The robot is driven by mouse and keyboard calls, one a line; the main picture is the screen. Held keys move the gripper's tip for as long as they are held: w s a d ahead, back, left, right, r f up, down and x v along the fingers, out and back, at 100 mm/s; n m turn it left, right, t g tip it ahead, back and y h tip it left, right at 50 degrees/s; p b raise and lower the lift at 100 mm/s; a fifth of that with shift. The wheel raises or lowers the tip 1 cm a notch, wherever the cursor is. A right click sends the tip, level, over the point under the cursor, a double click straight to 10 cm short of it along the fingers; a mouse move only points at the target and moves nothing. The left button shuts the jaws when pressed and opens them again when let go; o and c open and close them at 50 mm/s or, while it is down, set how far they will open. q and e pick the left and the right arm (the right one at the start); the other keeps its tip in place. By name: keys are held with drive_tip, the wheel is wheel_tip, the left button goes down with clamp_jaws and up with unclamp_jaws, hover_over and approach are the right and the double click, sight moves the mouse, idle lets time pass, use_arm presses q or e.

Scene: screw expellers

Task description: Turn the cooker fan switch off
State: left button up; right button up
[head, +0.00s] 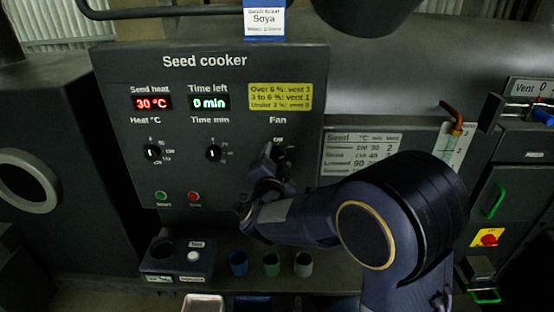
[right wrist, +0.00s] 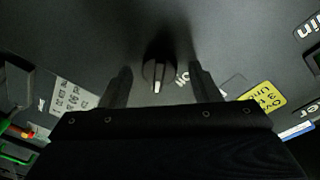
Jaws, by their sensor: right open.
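The grey seed cooker panel (head: 120,110) fills the middle of the head view, with the word Fan at its right side. The fan switch is a dark round knob (right wrist: 157,70) with a white pointer mark, which points down in the right wrist view. A white label, partly hidden, sits to its right there. My right gripper (head: 268,158) is in front of the knob and covers most of it in the head view. In the right wrist view its two open fingers (right wrist: 160,74) stand on either side of the knob, apart from it. My left gripper is not in view.
Heat knob (head: 153,153) and time knob (head: 213,153) are left of the fan switch. Green start (head: 160,196) and red stop (head: 193,197) buttons sit below. Several small cups (head: 271,264) stand on the ledge underneath. A yellow vent notice (head: 280,97) is above.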

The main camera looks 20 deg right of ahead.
drive_tip(key=shift+c, duration=0.5)
drive_tip(key=c, duration=0.9)
drive_tip(key=shift+n, duration=0.3)
drive_tip(key=n+p, duration=0.1)
drive_tip(key=n, duration=0.4)
drive_tip(key=shift+n+t, duration=0.3)
drive_tip(key=shift+n, duration=0.1)
drive_tip(key=n, duration=0.3)
drive_tip(key=n+p, duration=0.1)
drive_tip(key=n, duration=0.2)
drive_tip(key=shift+f+t+y, duration=0.1)
drive_tip(key=shift+t+y, duration=0.2)
drive_tip(key=shift+t, duration=0.1)
drive_tip(key=o, duration=1)
